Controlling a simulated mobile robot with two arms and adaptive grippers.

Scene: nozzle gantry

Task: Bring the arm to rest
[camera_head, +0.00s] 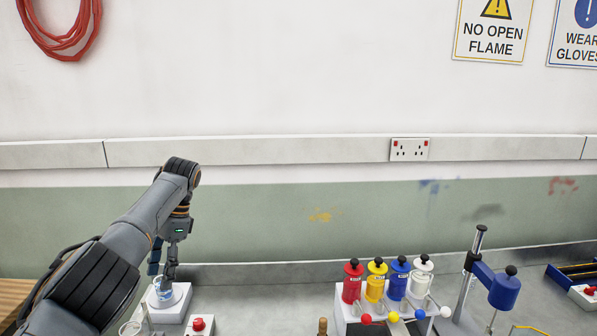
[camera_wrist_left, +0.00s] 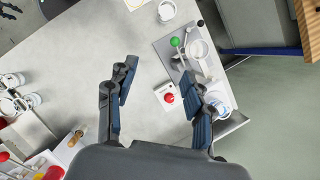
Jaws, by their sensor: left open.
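My left arm comes in from the left in the head view, bent at the elbow, with the forearm hanging down. My left gripper (camera_head: 163,272) points down near a small glass vessel with bluish contents (camera_head: 163,290) on a white block (camera_head: 174,310). In the left wrist view the gripper (camera_wrist_left: 158,75) is open, with nothing between its two blue-padded fingers. A white and blue round item (camera_wrist_left: 222,104) shows just outside the right finger there. I cannot tell from these views whether a finger touches it. My right gripper is not in view.
A white box with a red button (camera_wrist_left: 168,97) lies below the open fingers; it also shows in the head view (camera_head: 198,325). Red, yellow, blue and white bottles stand in a white rack (camera_head: 340,314). A blue-headed stand (camera_head: 505,290) is right of them. Bench between is mostly clear.

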